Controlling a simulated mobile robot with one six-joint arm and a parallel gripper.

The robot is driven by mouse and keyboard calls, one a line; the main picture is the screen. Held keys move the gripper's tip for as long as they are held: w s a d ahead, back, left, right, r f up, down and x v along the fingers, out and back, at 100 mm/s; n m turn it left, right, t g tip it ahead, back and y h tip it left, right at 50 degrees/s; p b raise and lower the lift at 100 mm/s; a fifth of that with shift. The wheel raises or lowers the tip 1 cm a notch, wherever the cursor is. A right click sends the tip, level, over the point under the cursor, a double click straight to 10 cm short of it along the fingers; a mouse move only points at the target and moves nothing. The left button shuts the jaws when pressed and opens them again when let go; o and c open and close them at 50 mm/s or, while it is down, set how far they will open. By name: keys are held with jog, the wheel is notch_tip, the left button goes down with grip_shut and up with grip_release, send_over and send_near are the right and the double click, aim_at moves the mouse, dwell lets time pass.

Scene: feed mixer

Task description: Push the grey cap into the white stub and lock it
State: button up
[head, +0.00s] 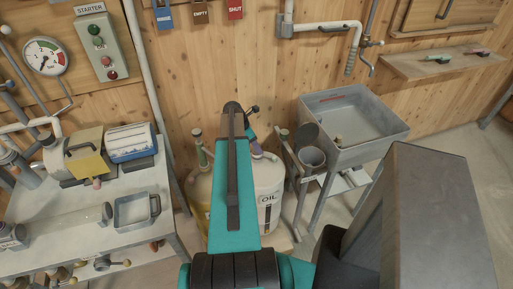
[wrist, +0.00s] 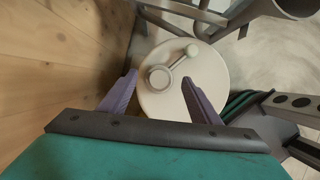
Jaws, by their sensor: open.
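My gripper (wrist: 160,77) is open, its two purple fingers apart above the round pale top of the oil tank (wrist: 209,88). Between the fingertips in the wrist view is a round whitish fitting with a grey middle (wrist: 159,78). A short pale arm joins it to a smaller round knob (wrist: 191,51). I cannot tell for sure which part is the grey cap and which the white stub, or whether the fingers touch anything. In the head view my arm hides much of the cream oil tank (head: 269,205); one purple finger shows beside it.
A wooden wall is close behind.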

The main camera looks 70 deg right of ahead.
jog(key=b+v, duration=0.2)
jog(key=v, duration=0.8)
jog(key=shift+r, duration=0.4)
jog(key=shift+w+a+r, duration=0.1)
jog(key=shift+r, duration=0.05)
dwell(0.5)
notch_tip(320, 180, up, 9)
jog(key=p, duration=0.9)
jog(key=shift+r+p, duration=0.15)
jog(key=shift+p, duration=0.15)
jog(key=shift+r, duration=0.2)
